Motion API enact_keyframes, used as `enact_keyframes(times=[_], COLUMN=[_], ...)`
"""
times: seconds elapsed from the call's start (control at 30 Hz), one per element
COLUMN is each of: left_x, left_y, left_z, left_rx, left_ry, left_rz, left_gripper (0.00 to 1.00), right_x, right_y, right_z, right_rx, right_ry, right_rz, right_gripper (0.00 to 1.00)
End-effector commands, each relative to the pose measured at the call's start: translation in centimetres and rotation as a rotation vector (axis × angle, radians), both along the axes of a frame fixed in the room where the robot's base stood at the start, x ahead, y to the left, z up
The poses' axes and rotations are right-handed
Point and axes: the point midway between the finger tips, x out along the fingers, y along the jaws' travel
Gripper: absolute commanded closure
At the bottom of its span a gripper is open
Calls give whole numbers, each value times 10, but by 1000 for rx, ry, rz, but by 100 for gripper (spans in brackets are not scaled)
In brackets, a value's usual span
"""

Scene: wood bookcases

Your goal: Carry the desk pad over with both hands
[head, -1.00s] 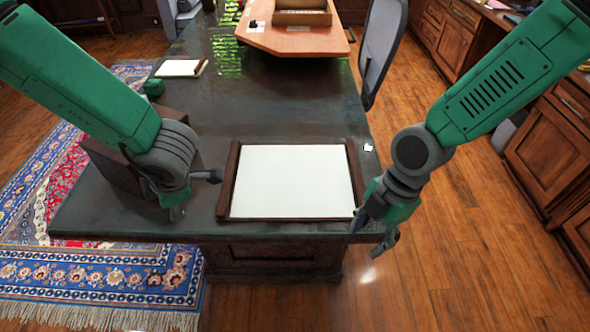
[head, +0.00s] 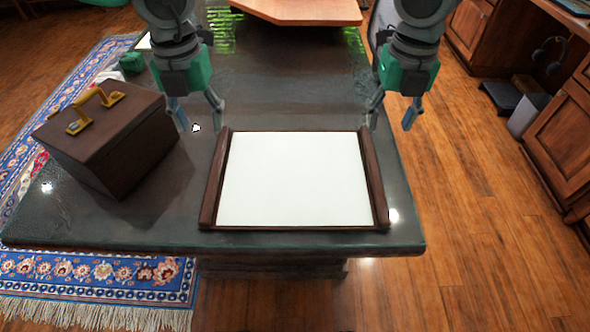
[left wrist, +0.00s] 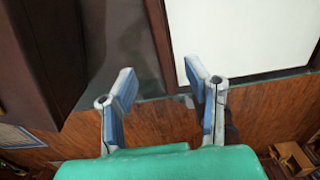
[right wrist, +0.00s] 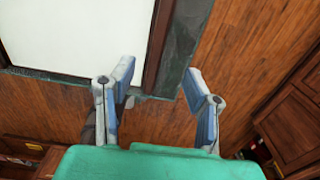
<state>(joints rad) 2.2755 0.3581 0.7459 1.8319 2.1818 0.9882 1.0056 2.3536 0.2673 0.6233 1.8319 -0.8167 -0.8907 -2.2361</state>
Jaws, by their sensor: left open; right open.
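The desk pad (head: 292,180) lies flat on the dark desk, a white sheet with a dark wooden rail along its left and right sides. My left gripper (head: 201,121) is open and empty above the desk, near the far end of the left rail (head: 213,180). That rail (left wrist: 160,42) shows between its fingers in the left wrist view. My right gripper (head: 391,122) is open and empty near the far end of the right rail (head: 376,180). That rail (right wrist: 159,45) lies between its fingers in the right wrist view. Neither gripper visibly touches the pad.
A brown box with a yellow handle (head: 108,140) stands on the desk left of the pad. An orange-topped board (head: 300,11) is at the desk's far end. The desk surface (head: 290,95) beyond the pad is clear. Wooden cabinets (head: 562,125) stand at the right.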

Motion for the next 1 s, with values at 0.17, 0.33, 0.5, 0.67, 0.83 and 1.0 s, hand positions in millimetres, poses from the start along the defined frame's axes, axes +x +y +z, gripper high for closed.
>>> enact_keyframes(times=[0.17,0.33,0.5,0.67,0.83,1.0], left_x=[-2,-2,-2,-2,-2,-1], left_y=[0,0,0,0,0,0], left_z=[-30,-65,-96,-117,-128,-129], left_rx=[2,3,3,2,1,1], left_ry=[4,4,2,1,-1,-1], left_rz=[-3,-2,-3,-2,-3,-3], left_gripper=[57,57,57,57,57,57], right_x=[-2,-2,-2,-2,-2,-2], right_y=[0,0,0,0,0,0], right_z=[-31,-66,-97,-117,-128,-129], right_rx=[-2,-1,0,1,1,2], right_ry=[6,6,4,3,2,1], right_rz=[1,0,1,0,0,0], right_gripper=[57,57,57,57,57,57])
